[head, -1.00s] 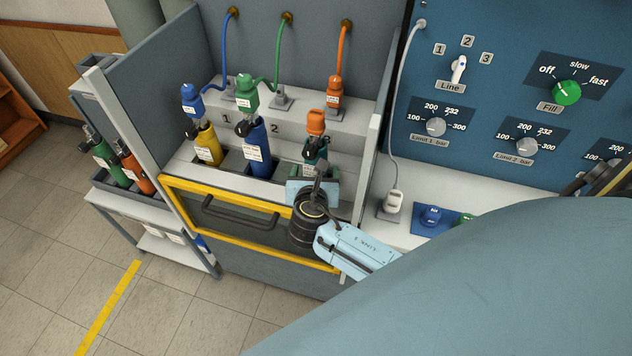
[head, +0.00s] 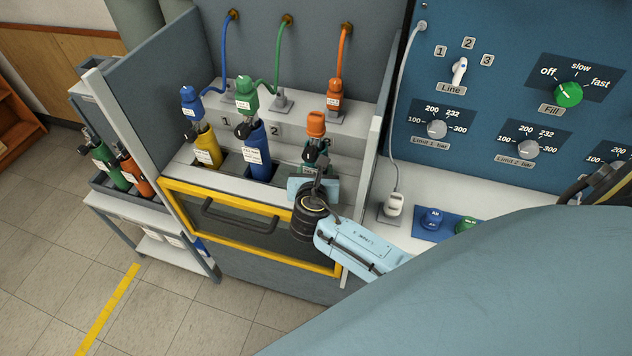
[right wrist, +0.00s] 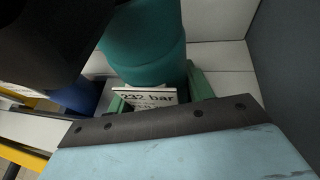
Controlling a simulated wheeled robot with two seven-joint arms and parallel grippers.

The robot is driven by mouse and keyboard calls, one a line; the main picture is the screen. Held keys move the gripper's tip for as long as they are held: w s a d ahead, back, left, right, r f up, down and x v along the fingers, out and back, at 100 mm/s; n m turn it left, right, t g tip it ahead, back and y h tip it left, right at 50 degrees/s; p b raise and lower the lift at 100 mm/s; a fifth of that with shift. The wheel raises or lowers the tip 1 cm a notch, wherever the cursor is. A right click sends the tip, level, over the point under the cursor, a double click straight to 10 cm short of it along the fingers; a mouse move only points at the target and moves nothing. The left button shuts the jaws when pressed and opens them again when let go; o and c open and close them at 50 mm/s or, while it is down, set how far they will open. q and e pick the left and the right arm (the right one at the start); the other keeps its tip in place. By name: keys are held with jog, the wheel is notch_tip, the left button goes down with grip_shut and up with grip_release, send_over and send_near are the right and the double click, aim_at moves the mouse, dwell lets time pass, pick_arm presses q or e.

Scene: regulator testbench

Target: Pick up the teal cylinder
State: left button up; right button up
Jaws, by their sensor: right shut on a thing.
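The teal cylinder (head: 322,165) stands upright in the right-hand bay of the bench, mostly hidden in the head view behind my right gripper. An orange-capped fitting (head: 316,124) is at its top. In the right wrist view the teal body (right wrist: 145,45) fills the upper middle, with a white "232 bar" label (right wrist: 148,97) low on it and green parts beside its base. My right gripper (head: 314,186), with light blue fingers, is shut on the teal cylinder from the front. I cannot tell whether the base is clear of its seat. My left gripper is not in view.
A yellow cylinder (head: 207,146) and a blue cylinder (head: 256,150) stand in bays to the left. A yellow-framed front guard (head: 240,235) with a handle is below. Hoses hang behind. A side cart (head: 150,215) holds green and orange cylinders. A panel wall (head: 215,60) bounds the back.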

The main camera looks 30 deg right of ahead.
aim_at(315, 115)
jog(key=shift+w+r, duration=0.1)
jog(key=shift+r, duration=0.1)
notch_tip(315, 115, up, 17)
jog(key=p, duration=0.5)
jog(key=shift+f, duration=0.15)
jog(key=shift+r, duration=0.6)
